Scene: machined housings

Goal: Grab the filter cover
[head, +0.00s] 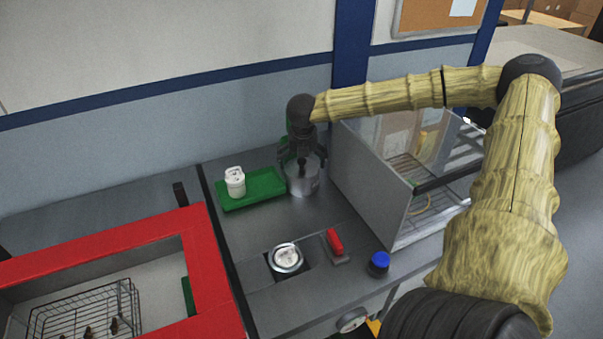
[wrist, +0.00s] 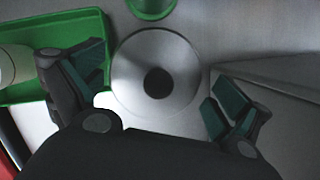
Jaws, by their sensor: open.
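A round grey metal piece with a dark centre, which I take to be the filter cover (head: 303,184), is on the grey counter beside the green tray. In the wrist view the filter cover (wrist: 133,77) is seen from above, between my open fingers. My gripper (head: 303,157) points down over it, and its fingers stand apart on either side in the wrist view (wrist: 157,88). I see no finger touching the cover. My gripper hides part of its top in the head view.
A green tray (head: 262,196) with a white jar (head: 235,183) stands left of the cover. A glass-fronted grey case (head: 375,185) stands close on the right. Nearer are a round metal piece (head: 286,258), a red-handled item (head: 335,242) and a blue-capped jar (head: 379,263). A green round object (wrist: 151,7) lies beyond the cover.

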